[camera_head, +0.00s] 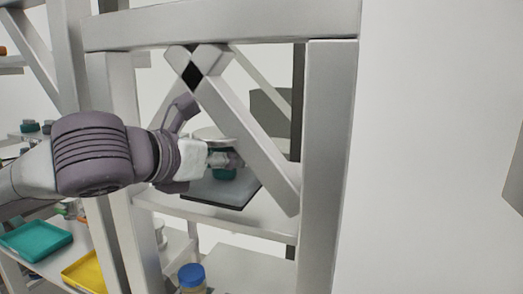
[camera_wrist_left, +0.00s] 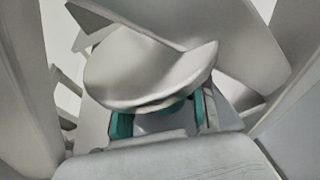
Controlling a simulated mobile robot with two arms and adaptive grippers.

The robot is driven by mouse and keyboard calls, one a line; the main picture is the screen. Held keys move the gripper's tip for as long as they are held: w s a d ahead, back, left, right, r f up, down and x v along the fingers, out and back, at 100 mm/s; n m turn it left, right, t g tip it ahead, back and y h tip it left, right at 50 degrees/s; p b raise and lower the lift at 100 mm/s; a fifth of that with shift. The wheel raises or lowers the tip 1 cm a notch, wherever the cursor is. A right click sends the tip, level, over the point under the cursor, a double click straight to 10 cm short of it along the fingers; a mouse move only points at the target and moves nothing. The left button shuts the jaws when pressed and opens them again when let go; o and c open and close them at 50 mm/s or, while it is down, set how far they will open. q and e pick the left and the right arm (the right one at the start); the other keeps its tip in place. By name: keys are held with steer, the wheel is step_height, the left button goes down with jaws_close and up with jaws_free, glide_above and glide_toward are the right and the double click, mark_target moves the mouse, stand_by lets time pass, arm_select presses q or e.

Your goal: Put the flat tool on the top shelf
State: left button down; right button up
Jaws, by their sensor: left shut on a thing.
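My left gripper (camera_head: 226,165) reaches in from the left through the shelf frame. In the wrist view, its teal finger pads (camera_wrist_left: 158,117) are closed on a pale grey, smooth, curved flat piece, which I take to be the flat tool (camera_wrist_left: 150,68). In the head view, part of the flat tool (camera_head: 211,134) shows above the fingers, partly behind the diagonal brace. The gripper is above a shelf board (camera_head: 277,213) inside the frame. The exact grip point is hidden by the tool. My right gripper is not in view.
A grey dark-edged slab (camera_head: 230,190) lies on that board below the gripper. A diagonal brace (camera_head: 250,140), upright post (camera_head: 326,170) and top beam (camera_head: 220,24) stand close around the arm. A blue-lidded jar (camera_head: 191,277), teal tray (camera_head: 36,240) and yellow tray (camera_head: 86,271) sit lower.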

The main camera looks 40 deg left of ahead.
arm_select(q)
steer(key=w, duration=0.2)
steer(key=w+p, duration=0.1)
steer(key=w, duration=0.1)
steer(key=shift+w+a+r, duration=0.15)
steer(key=shift+w, duration=0.2)
steer(key=p+x, duration=0.1)
steer(key=x, duration=0.2)
steer(key=r+p+x, duration=0.1)
steer(key=x, duration=0.5)
steer(key=shift+w+a+r+p, duration=0.2)
steer(key=shift+w+r+p, duration=0.1)
steer(key=shift+w+p, duration=0.15)
step_height(320, 180, down, 2)
steer(key=shift+s+b, duration=0.15)
steer(key=shift+b, duration=0.15)
steer(key=shift+f, duration=0.4)
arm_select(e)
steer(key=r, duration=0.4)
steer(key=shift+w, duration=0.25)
arm_select(q)
steer(key=shift+f, duration=0.1)
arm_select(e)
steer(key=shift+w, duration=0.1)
